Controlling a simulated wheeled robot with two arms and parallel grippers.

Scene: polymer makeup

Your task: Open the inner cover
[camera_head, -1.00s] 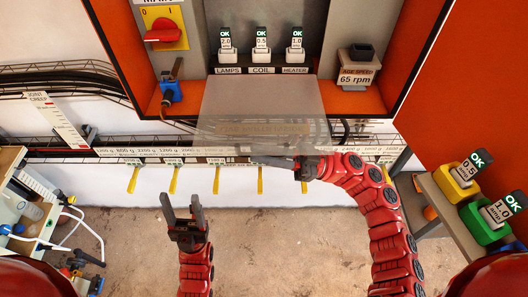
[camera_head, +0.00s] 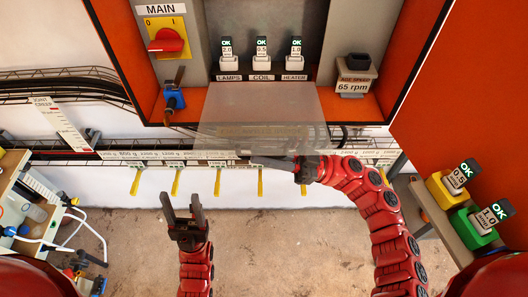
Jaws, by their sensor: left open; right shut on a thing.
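The inner cover (camera_head: 262,104) is a translucent grey panel at the lower front of the orange cabinet (camera_head: 378,104). It tilts out past the cabinet's lower edge, below the row of fuses. My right gripper (camera_head: 275,161) is at the cover's lower edge, shut on it; the exact grip is hard to see. My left gripper (camera_head: 182,210) is open and empty, pointing up over the floor, well below and left of the cover.
Fuses labelled LAMPS, COIL (camera_head: 261,54) and HEATER stand behind the cover. A red MAIN switch (camera_head: 167,42) and blue padlock (camera_head: 175,98) are left. The orange door (camera_head: 470,90) stands open at right. Yellow (camera_head: 445,192) and green blocks sit on a shelf. Yellow-handled tags hang below.

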